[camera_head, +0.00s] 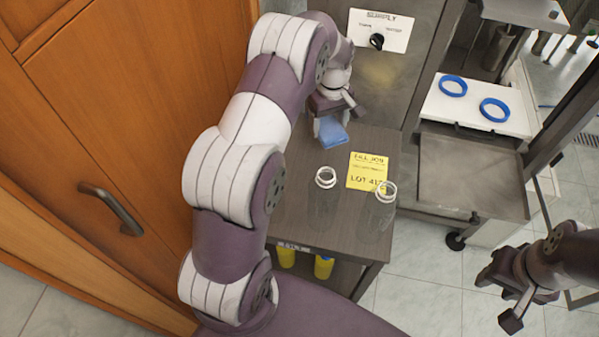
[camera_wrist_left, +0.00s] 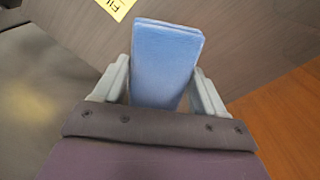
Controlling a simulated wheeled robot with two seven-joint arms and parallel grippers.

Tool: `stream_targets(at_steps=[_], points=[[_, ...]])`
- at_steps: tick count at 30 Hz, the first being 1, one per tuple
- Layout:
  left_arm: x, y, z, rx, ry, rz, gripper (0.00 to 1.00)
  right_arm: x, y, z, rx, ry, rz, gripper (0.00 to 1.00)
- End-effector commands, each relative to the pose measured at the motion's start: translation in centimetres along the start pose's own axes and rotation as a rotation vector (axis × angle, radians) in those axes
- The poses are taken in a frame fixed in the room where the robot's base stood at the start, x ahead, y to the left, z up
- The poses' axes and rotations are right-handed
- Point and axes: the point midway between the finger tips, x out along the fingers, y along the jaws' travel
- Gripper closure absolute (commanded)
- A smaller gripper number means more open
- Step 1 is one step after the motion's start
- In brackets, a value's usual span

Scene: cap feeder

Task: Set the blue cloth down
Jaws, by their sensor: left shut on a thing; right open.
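The blue cloth (camera_head: 332,133) is a folded light-blue pad at the back left of the dark wooden table (camera_head: 320,225). My left gripper (camera_head: 330,117) is shut on it from above. In the left wrist view the cloth (camera_wrist_left: 165,62) sits between the two grey fingers of my left gripper (camera_wrist_left: 160,92), with the tabletop behind it. I cannot tell whether the cloth touches the tabletop. My right gripper (camera_head: 505,290) is open and empty at the lower right, over the floor.
Two clear jars (camera_head: 325,178) (camera_head: 385,192) and a yellow label (camera_head: 367,171) are on the table. Yellow containers (camera_head: 286,256) stand on the shelf below. A white panel with a black knob (camera_head: 380,31) is behind. Blue rings (camera_head: 494,109) lie on a white tray at right.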

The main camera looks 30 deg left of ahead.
Motion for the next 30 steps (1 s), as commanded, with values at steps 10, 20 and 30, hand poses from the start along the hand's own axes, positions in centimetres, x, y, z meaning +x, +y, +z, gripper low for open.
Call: stream_targets(at_steps=[10, 20, 30], points=[[2.9, -6.8, -2.4, -0.142, -0.004, -0.004, 0.57, -0.5, 0.0, -0.1, 0.000, 0.002, 0.000, 0.57], [6.4, -11.7, -3.4, -0.134, -0.002, -0.001, 0.57, -0.9, 0.0, -0.1, 0.000, 0.001, 0.000, 0.57], [10.1, -11.7, -3.4, -0.132, 0.000, 0.000, 0.57, -1.1, 0.0, -0.2, 0.000, 0.001, 0.000, 0.57]])
